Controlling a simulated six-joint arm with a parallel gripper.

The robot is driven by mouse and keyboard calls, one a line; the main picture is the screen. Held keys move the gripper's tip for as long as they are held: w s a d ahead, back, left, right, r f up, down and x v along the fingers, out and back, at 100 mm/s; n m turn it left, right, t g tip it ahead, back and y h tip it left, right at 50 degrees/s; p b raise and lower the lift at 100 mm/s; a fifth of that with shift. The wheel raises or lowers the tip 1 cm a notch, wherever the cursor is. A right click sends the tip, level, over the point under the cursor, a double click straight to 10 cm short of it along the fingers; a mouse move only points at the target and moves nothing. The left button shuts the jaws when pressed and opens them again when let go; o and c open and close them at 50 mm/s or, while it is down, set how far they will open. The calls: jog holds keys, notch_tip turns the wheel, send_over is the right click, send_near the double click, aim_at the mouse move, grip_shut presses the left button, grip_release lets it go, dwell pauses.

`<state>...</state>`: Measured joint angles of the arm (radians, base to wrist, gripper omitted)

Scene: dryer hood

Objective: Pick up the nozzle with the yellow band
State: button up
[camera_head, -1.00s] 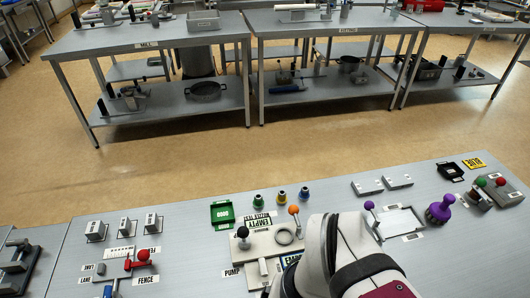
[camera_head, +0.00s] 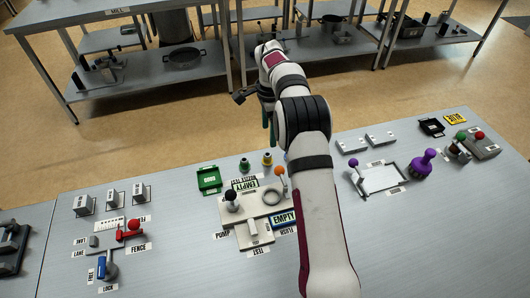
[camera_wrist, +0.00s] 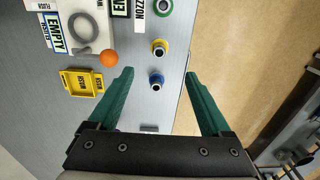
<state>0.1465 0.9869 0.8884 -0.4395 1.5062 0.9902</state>
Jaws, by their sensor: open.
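The nozzle with the yellow band (camera_head: 267,159) stands upright on the near bench in the head view, between the nozzle with the green band (camera_head: 244,165) and my arm. In the wrist view the yellow-banded nozzle (camera_wrist: 159,47) is in the middle of a row, with the green-banded nozzle (camera_wrist: 163,6) above and the blue-banded nozzle (camera_wrist: 156,80) below. My gripper (camera_wrist: 159,73) is open and empty, its green fingers apart. The blue-banded nozzle appears between the fingertips, the yellow one just beyond them. In the head view my arm hides the blue-banded nozzle.
A test fixture with an orange ball knob (camera_head: 279,171) and black knob (camera_head: 232,195) stands close to the nozzles. A green tray (camera_head: 209,180) sits left of them, a yellow tray (camera_wrist: 82,82) shows in the wrist view. The bench edge runs close behind the nozzles.

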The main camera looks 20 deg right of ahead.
aim_at(268, 154)
jog(key=f, duration=1.1)
jog(key=shift+s+a+f, duration=0.15)
jog(key=shift+a+f, duration=0.05)
jog(key=shift+f, duration=0.2)
grip_shut()
